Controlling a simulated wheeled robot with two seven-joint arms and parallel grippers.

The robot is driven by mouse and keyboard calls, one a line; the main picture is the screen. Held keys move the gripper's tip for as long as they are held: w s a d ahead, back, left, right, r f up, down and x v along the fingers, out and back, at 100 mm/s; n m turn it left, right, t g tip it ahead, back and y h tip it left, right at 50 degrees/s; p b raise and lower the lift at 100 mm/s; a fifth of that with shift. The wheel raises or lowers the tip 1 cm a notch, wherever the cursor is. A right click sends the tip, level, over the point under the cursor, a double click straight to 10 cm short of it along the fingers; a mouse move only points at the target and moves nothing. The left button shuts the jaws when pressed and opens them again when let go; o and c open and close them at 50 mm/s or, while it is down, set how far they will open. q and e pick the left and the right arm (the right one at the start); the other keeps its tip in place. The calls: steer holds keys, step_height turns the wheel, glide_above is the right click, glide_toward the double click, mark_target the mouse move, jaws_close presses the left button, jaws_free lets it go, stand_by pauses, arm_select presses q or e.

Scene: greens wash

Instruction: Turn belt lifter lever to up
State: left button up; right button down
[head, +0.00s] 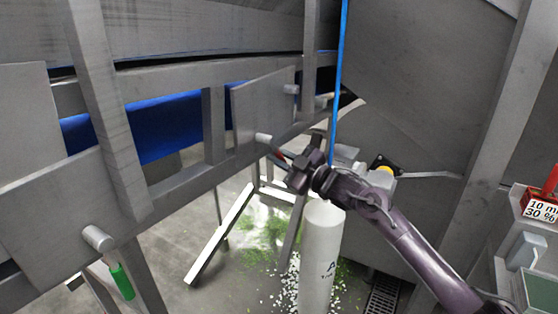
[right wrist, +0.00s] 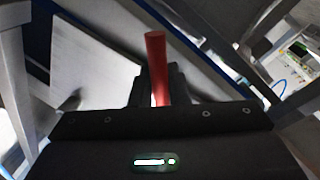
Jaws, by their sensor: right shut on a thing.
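A red lever handle (right wrist: 155,50) stands between the fingers of my right gripper (right wrist: 158,88) in the right wrist view. The gripper is shut on it, and the handle's rounded end sticks out past the fingertips. In the head view, my right gripper (head: 289,160) is beside the grey frame at the centre, and only a small bit of red shows at its fingertips. A short grey pivot stub (head: 264,138) shows just left of it on the frame plate. The rest of the lever is hidden. My left gripper is not in view.
Grey beams and plates (head: 262,105) with a blue belt (head: 160,128) fill the left. A green handle (head: 122,282) hangs lower left. A white post (head: 321,255) stands under my right arm. A yellow-black button box (head: 382,168) is close behind it. Green scraps (head: 262,233) litter the floor.

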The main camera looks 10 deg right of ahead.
steer(key=c, duration=1.5)
jaws_free()
steer(key=shift+o, duration=0.2)
